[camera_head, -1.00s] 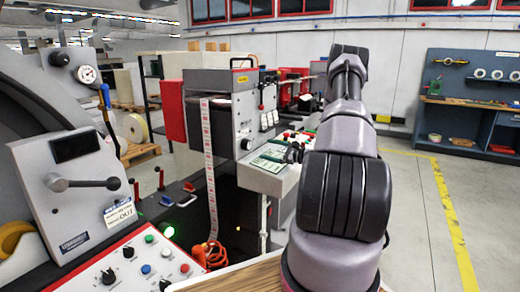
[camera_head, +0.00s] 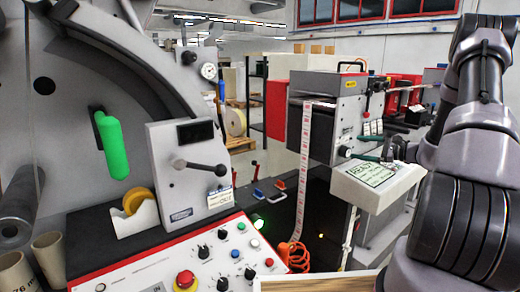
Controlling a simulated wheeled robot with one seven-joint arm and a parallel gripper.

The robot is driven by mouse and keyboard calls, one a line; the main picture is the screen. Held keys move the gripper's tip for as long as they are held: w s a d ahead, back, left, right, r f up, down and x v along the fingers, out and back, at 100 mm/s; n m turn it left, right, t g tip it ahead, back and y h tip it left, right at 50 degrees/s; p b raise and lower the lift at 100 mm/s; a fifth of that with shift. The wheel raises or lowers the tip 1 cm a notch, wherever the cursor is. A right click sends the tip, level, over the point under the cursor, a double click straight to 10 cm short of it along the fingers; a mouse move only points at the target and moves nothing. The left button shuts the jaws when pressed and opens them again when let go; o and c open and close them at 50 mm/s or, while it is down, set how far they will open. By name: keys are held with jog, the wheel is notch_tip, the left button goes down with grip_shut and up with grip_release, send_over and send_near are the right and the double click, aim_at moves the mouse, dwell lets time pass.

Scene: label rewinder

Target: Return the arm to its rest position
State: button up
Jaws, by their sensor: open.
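My arm is on the right in the head view, dark grey with black ridged bands. It rises to an elbow near the top right edge, and its far part is mostly hidden behind the nearer links. My gripper (camera_head: 388,153) is small in the picture, just left of the arm and above or in front of the light sloping operator panel (camera_head: 375,175). It is open, and I see nothing held in it. I cannot tell its exact distance from the panel.
The label rewinder's grey body fills the left, with a green handle (camera_head: 111,145), a lever (camera_head: 200,166) and a red emergency button (camera_head: 185,280). The printed label strip (camera_head: 302,170) hangs mid-picture. An orange coiled cable (camera_head: 295,256) lies below it. A wooden edge is at the bottom.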

jog(key=s+a+r+n+g+h, duration=0.3)
jog(key=s+a+r+n+g, duration=0.45)
jog(key=s+a+r, duration=0.75)
jog(key=s+r+n+t+h, duration=0.2)
jog(key=s+r+n+h, duration=0.1)
jog(key=s, duration=0.6)
jog(key=s+a+r+n+t+h, duration=0.1)
jog(key=s+r+n+t+h, duration=0.1)
jog(key=s+r, duration=0.4)
jog(key=s+n+h, duration=0.1)
jog(key=s+h, duration=0.1)
jog(key=s, duration=0.2)
jog(key=shift+s+a+r+n+h, duration=0.15)
jog(key=shift+a+r+n+h, duration=0.1)
jog(key=shift+a+n+h, duration=0.1)
